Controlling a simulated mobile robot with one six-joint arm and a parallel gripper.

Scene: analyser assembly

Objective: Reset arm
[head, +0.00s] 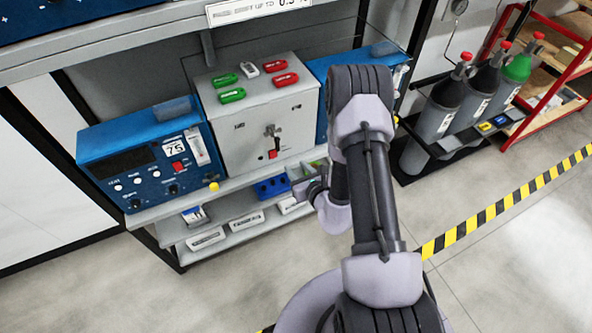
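My arm (365,175) rises from the lower right and bends at a dark elbow in front of the shelf. My gripper (308,187) is the small dark part left of the forearm, just in front of the shelf. It is partly hidden and too small to show whether its fingers are open or shut. I see nothing clearly held in it. The grey analyser box (245,140) stands on the shelf to its upper left, apart from it, with red, green and white pieces on top and a red-handled part on its front.
A blue instrument (150,155) with knobs stands left of the box; another blue unit (335,68) is partly behind my arm. Blue bins (272,187) sit below. Gas cylinders (440,120) stand at right. Floor past the yellow-black tape (500,208) is clear.

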